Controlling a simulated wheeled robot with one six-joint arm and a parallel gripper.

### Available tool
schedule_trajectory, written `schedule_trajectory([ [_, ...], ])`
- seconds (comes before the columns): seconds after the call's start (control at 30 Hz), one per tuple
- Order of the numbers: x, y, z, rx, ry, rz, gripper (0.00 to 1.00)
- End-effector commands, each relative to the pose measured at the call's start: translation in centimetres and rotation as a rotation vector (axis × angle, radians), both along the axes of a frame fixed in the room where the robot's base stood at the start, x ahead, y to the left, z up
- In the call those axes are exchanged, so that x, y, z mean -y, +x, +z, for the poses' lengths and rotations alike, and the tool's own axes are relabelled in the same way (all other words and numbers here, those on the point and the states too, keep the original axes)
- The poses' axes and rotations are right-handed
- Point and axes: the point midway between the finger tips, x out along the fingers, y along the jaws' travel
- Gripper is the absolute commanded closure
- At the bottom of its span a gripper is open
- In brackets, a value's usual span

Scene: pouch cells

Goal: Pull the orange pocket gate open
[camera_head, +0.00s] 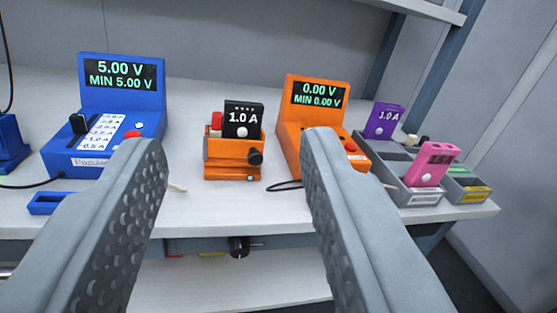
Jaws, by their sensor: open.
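An orange pocket (222,158) stands on the white bench near the middle of the view, between my gripper's fingers. A black cell marked 1.0 A (243,120) sits upright in it. A black knob (255,157) shows at the right of the pocket's orange front, which I take to be the gate (228,171); I cannot tell for certain whether it is shut. My gripper (228,145) is open and empty, its two grey fingers reaching up from the bottom edge. The pocket appears beyond the fingertips, and nothing touches them.
A blue meter (122,80) reading 5.00 V stands left. An orange meter (318,92) reading 0.00 V stands right of the pocket, partly behind my right finger. A grey tray (420,200) holds purple (384,119) and pink (432,163) cells. A black knob (238,247) projects below the bench edge.

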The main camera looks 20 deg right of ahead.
Motion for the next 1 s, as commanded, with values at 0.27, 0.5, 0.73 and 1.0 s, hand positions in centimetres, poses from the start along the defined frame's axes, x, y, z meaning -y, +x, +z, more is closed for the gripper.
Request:
schedule_trajectory([
  [0.27,4.0,3.9,-6.7,-0.015,-0.014,0.056,0.57],
  [0.5,6.8,5.5,-12.5,-0.025,0.013,0.132,0.57],
  [0.73,8.0,5.8,-15.7,-0.027,0.044,0.186,0.57],
  [1.0,8.0,7.1,-16.2,-0.028,0.051,0.198,0.57],
])
